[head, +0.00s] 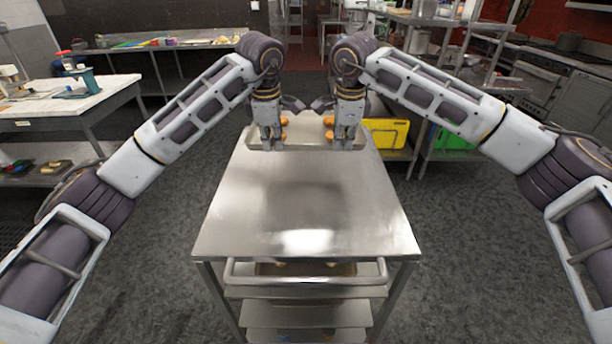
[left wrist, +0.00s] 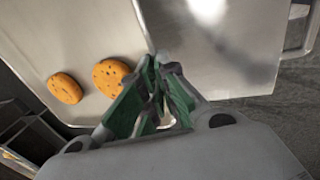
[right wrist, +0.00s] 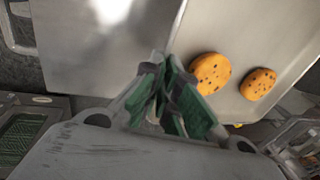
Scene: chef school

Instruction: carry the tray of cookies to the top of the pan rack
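The tray (head: 304,143) is a shallow metal pan at the far end of the steel pan rack's top (head: 300,195). Orange cookies with dark spots lie on it, two visible beside each gripper. Two cookies show in the left wrist view (left wrist: 110,76) and two in the right wrist view (right wrist: 210,73). My left gripper (head: 267,148) and right gripper (head: 345,148) point down at the tray's near rim, left and right. Their fingers (left wrist: 157,75) (right wrist: 163,75) are closed together on that rim. Whether the tray touches the rack top is unclear.
The near part of the rack top is bare. The rack's handle bar (head: 305,278) and lower shelves face me. A white-topped table (head: 65,100) stands left. Yellow (head: 386,133) and green (head: 455,136) bins sit on a shelf at the right. Dark floor is open around the rack.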

